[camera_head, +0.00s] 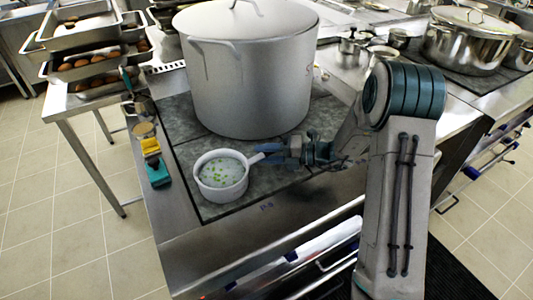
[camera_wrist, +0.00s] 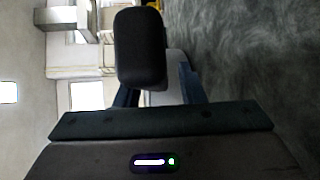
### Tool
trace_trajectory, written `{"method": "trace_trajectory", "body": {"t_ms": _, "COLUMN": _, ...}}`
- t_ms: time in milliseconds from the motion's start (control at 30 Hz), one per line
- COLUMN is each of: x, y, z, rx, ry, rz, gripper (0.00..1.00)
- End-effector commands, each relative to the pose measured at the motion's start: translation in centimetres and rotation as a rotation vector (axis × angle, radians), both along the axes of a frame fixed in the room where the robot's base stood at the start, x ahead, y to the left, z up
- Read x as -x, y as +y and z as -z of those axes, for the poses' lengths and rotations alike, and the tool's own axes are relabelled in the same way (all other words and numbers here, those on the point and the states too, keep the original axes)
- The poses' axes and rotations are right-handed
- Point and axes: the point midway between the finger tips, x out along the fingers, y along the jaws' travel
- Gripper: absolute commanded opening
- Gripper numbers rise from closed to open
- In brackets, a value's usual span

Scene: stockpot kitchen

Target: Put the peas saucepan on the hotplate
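The peas saucepan (camera_head: 208,188) is small and white, with green peas in pale liquid. It is upright over the front left corner of the dark grey hotplate (camera_head: 240,209); I cannot tell whether its base touches. Its white handle (camera_head: 262,155) points right, toward my gripper (camera_head: 277,152). The blue fingers are at the handle's end and appear closed on it. In the wrist view, a pale part of the saucepan (camera_wrist: 172,65) shows between and beyond the blue fingers (camera_wrist: 160,90). A dark rounded shape blocks part of this view.
A large lidded stockpot (camera_head: 250,85) stands on the hotplate behind the saucepan. A yellow and teal item (camera_head: 155,165) lies on the counter's left edge. Trays of brown food (camera_head: 90,65) are stacked at back left. Another metal pot (camera_head: 468,45) stands at back right.

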Motion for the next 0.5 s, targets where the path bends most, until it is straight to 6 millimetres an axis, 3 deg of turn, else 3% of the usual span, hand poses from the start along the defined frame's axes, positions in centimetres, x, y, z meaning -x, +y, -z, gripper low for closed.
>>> {"method": "trace_trajectory", "body": {"t_ms": 300, "x": 0.0, "y": -0.2, "z": -0.3, "rx": 0.0, "ry": 0.0, "rz": 0.001, "gripper": 0.35}}
{"method": "trace_trajectory", "body": {"t_ms": 500, "x": 0.3, "y": -3.3, "z": -0.7, "rx": -0.001, "ry": -0.001, "rz": 0.005, "gripper": 0.35}}
